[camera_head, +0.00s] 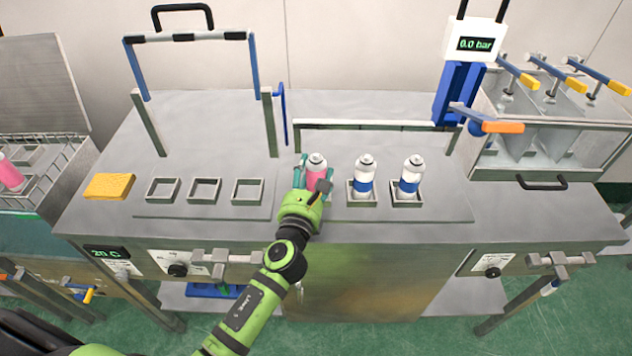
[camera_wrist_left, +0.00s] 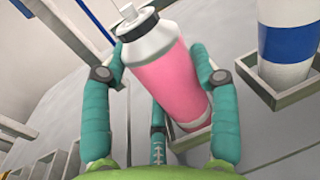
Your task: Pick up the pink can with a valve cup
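The pink can (camera_head: 316,174) has a white top with a grey valve cup and stands in line with two blue-banded cans. My left gripper (camera_head: 313,184) has its teal fingers around it. In the left wrist view the pink can (camera_wrist_left: 165,85) leans, its top to the left, between the fingers of the left gripper (camera_wrist_left: 160,72). Both fingers appear to touch its sides. Its base is over or in a square holder (camera_wrist_left: 190,138); I cannot tell whether it is lifted. My right gripper is not in view.
Two blue-banded cans (camera_head: 364,178) (camera_head: 410,177) sit in holders to the right. Several empty square holders (camera_head: 204,191) and a yellow sponge (camera_head: 109,187) are to the left. A crimping device with a "0.0 bar" display (camera_head: 475,44) stands at the back right. A low rail (camera_head: 370,125) runs behind the cans.

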